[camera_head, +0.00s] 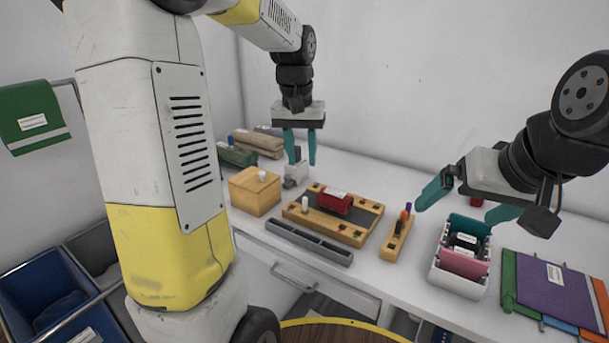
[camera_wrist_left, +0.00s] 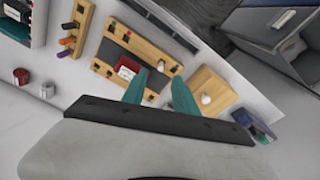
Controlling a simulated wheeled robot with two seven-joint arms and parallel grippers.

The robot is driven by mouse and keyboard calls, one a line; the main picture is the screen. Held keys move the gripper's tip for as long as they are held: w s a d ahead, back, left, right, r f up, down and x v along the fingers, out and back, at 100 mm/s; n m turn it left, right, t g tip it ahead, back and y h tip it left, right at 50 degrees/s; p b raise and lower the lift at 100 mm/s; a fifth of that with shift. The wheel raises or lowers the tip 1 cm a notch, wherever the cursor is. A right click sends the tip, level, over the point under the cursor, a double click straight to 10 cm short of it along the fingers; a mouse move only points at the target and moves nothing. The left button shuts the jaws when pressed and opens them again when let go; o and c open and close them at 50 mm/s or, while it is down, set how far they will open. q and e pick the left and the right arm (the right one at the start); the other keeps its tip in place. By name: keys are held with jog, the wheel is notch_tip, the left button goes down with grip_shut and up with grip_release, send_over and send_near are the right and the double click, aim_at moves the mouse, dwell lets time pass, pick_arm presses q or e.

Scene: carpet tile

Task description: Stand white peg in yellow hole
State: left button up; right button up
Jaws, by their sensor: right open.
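A white peg (camera_head: 304,204) stands upright at the near left part of a wooden board (camera_head: 335,230) with a dark grey middle. It also shows in the left wrist view (camera_wrist_left: 161,66). Small marked spots lie along the board's ends; I cannot tell which is the yellow hole. A red labelled block (camera_head: 335,202) sits on the board. My left gripper (camera_head: 300,164) has its teal fingers apart, above and behind the board's left end, with nothing visibly held. My right gripper (camera_head: 470,203) is open and empty above the table, right of the peg rack.
A wooden box (camera_head: 255,196) with a white knob stands left of the board. A grey trough (camera_head: 308,244) lies in front. A small rack (camera_head: 394,242) holds black, orange and purple pegs. A white bin (camera_head: 460,281) and folders (camera_head: 550,285) are at right. A pale wall stands behind.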

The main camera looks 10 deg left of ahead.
pick_arm(q)
jog(key=s+d+r+t+h, duration=0.1)
jog(key=s+t, duration=0.1)
jog(key=s, duration=0.7)
jog(key=s+d+r+t, duration=0.1)
jog(key=s+r+t, duration=0.1)
jog(key=s, duration=0.8)
jog(key=shift+s+r+m+t+h, duration=0.3)
jog(key=shift+m+t+h, duration=0.1)
